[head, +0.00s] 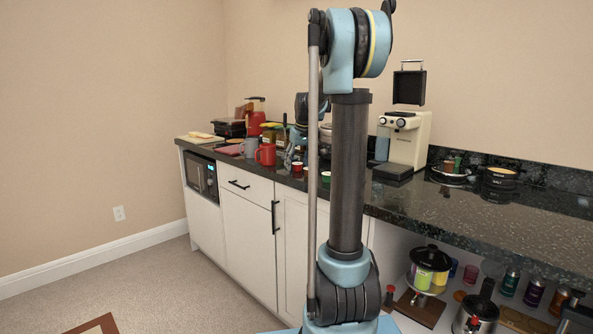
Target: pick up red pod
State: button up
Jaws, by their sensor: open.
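A small red pod (297,167) stands on the dark countertop (450,209), near its front edge and right of a red mug (265,154). My gripper (289,160) is at the far end of my arm, low over the counter, just left of the red pod in the picture. It is open, and nothing shows between its fingers. The fingers are small and dark here, so their exact gap to the pod cannot be told.
A grey mug (249,148), a red kettle (256,118) and a cutting board (200,136) stand to the left. The front counter at right is clear. Open shelves below hold pots and cans.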

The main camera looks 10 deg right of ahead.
jog(key=c, duration=0.8)
